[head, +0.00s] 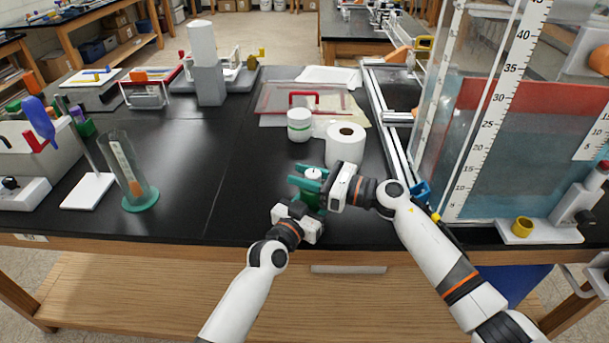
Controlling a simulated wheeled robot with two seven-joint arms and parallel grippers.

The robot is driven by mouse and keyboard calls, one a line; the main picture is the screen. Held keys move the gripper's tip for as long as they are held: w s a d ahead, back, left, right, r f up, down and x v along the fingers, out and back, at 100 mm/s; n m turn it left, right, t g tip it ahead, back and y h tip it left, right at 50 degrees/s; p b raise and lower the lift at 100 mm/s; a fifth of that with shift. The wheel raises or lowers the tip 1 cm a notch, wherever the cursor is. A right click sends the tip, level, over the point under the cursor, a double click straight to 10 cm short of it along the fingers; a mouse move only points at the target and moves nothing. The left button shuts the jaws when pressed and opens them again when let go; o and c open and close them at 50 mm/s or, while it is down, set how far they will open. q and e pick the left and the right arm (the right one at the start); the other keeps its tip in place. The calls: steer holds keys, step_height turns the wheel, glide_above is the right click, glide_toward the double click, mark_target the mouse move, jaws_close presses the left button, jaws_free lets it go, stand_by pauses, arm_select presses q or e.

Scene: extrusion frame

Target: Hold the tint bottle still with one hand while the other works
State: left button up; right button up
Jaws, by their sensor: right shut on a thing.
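The tint bottle (313,174) stands on the black bench near its front edge. Its pale top with a small dark tip shows; most of its body is hidden by green gripper fingers. My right gripper (314,184) comes in from the right and is shut on the bottle. My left gripper (308,200) is low and just in front of the bottle, close to the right gripper's fingers. Its fingertips overlap the green parts there, so I cannot tell whether it is open or touches the bottle.
A white paper roll (345,145) and a white jar with green bands (299,125) stand close behind. A tall clear tank with rulers (480,130) blocks the right. A glass cylinder on a green base (125,168) stands left. The bench between is clear.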

steer(key=o, duration=1)
steer(key=v, duration=1.2)
steer(key=shift+d, duration=0.1)
arm_select(q)
steer(key=o, duration=1.1)
steer(key=shift+o, duration=0.2)
